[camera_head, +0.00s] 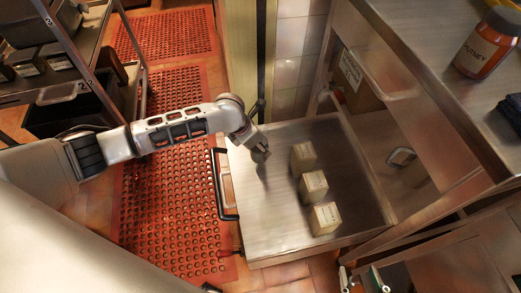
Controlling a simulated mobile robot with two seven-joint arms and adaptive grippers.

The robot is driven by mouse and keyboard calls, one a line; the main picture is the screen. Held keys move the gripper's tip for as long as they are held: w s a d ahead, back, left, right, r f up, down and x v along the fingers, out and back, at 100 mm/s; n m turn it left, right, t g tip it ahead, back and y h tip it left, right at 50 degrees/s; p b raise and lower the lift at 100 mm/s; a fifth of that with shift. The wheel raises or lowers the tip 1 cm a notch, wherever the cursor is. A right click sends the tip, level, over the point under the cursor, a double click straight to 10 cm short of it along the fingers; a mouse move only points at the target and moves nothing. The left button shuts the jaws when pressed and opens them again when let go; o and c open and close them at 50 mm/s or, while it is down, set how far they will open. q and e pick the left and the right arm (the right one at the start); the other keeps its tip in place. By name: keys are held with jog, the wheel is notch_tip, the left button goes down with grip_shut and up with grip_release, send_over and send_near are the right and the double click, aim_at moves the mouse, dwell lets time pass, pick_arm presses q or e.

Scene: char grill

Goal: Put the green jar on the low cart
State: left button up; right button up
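The low cart (265,215) is a steel-topped cart with a black handle (219,184) on its left side. Three pale, box-shaped packs, at the back (303,157), middle (313,186) and front (324,218), stand in a row on its top. I see no green jar.
A steel counter (425,40) at the upper right carries an orange-brown chutney jar (487,43) and a dark cloth. A rack (75,65) with dark bins and boxes stands at the upper left. Red perforated mats (165,215) cover the floor. The cart's left half is clear.

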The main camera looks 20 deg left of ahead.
pick_arm(q)
jog(key=f, duration=0.2)
jog(key=f+b, duration=0.1)
jog(key=f, duration=0.1)
jog(key=shift+s, duration=0.25)
jog(key=shift+w+r, duration=0.15)
jog(key=shift+w, duration=0.05)
jog(key=shift+c, duration=0.7)
jog(key=o, duration=1.4)
jog(key=shift+f, duration=0.2)
jog(key=shift+o, duration=0.8)
pick_arm(e)
jog(key=shift+w+a+r, duration=0.55)
jog(key=shift+a+r, duration=0.1)
jog(key=shift+r, duration=0.15)
jog(key=shift+s+f, duration=0.1)
jog(key=shift+f, duration=0.05)
